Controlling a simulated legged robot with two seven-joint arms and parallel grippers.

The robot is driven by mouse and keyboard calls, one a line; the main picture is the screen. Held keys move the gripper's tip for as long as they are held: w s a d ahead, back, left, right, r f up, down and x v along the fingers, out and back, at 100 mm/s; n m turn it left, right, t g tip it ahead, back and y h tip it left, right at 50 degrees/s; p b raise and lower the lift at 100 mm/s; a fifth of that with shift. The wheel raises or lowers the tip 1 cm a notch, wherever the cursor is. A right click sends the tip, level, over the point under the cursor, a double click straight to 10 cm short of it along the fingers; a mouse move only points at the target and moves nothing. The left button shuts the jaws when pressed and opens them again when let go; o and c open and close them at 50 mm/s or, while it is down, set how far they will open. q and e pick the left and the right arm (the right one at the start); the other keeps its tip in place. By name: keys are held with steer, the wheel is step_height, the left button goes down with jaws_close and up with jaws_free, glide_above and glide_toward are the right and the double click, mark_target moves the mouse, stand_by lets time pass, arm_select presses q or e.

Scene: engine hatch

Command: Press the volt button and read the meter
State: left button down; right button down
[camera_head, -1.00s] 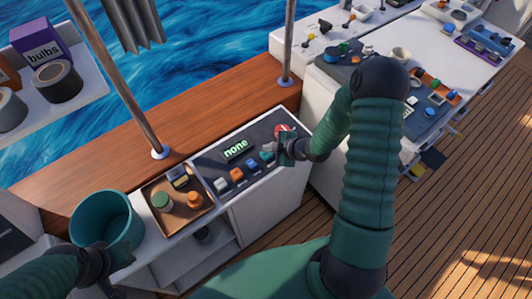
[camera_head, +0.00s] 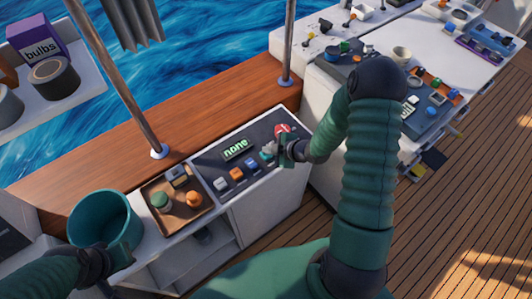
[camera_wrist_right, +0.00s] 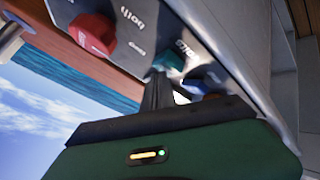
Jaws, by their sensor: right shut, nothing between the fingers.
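The dark control panel (camera_head: 247,146) shows a display (camera_head: 236,149) reading "none". A white, an orange, a blue and a teal button (camera_head: 267,155) line its front edge, with a red knob (camera_head: 282,130) at its right end. Which button is volt I cannot read. My right gripper (camera_head: 275,150) is shut and empty at the panel's right end, by the teal button. In the right wrist view its fingertips (camera_wrist_right: 157,88) are beside the teal button (camera_wrist_right: 168,61) and near the blue one (camera_wrist_right: 194,85); contact is unclear. My left gripper (camera_head: 122,255) is beside the teal bucket (camera_head: 103,218).
A brown tray (camera_head: 184,214) with a green and an orange piece lies left of the panel. A wooden rail (camera_head: 205,110) with metal posts runs behind. A cluttered white counter (camera_head: 470,70) stands at the right. Wooden deck is open at the lower right.

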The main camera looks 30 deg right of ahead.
steer(key=shift+f+b, duration=0.45)
steer(key=shift+f, duration=0.15)
stand_by(0.4)
steer(key=shift+r+p, duration=1.15)
steer(key=shift+r, duration=0.1)
steer(key=shift+r, duration=0.1)
step_height(320, 180, up, 5)
steer(key=p, duration=0.4)
steer(key=shift+p, duration=0.3)
